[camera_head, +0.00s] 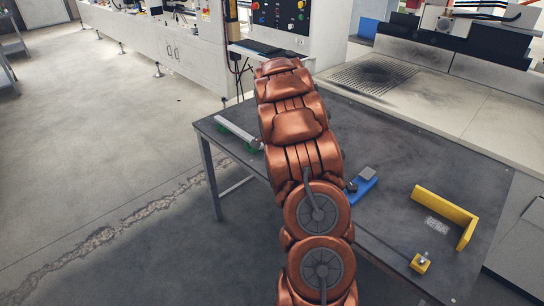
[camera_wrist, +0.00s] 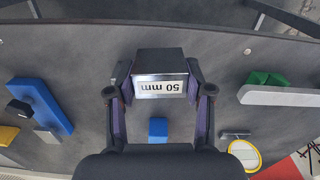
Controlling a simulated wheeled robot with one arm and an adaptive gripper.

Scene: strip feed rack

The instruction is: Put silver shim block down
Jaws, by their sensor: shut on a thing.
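In the wrist view, my gripper (camera_wrist: 160,80) is shut on the silver shim block (camera_wrist: 160,62), with one finger on each side. The block's face carries a white label reading "50 mm", upside down in this view. The dark table top shows beyond it. I cannot tell whether the block touches the table. In the head view, my arm hides the gripper and the block.
On the table (camera_head: 385,148) are a blue fixture (camera_head: 360,187), a yellow angled fence (camera_head: 448,213) and a small yellow block (camera_head: 420,263). A silver bar (camera_head: 237,132) with green supports lies left of my arm. The wrist view shows a small blue piece (camera_wrist: 158,127) near the gripper.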

